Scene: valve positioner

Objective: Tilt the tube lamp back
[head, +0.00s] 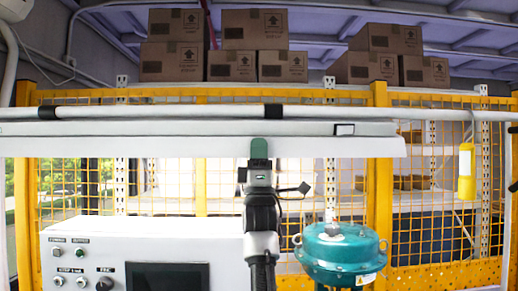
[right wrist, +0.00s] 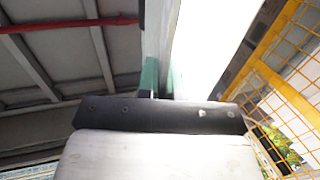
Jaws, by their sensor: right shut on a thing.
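The tube lamp (head: 150,146) is a long white bar running almost level across the middle of the head view, under a pale rail with black bands. My right gripper (head: 259,150) comes up from below, near the middle of the lamp. Its green fingertips are shut on the lamp's lower edge; the head view shows one fingertip in front of the lamp. In the right wrist view, the lamp (right wrist: 203,45) rises as a bright white face from between the green fingers (right wrist: 160,78). My left gripper is in neither view.
A white control box (head: 135,225) with knobs and a dark screen stands low left. A teal valve actuator (head: 340,250) stands right of my right arm. Behind are a yellow mesh fence (head: 380,200) and shelves with cardboard boxes (head: 255,30).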

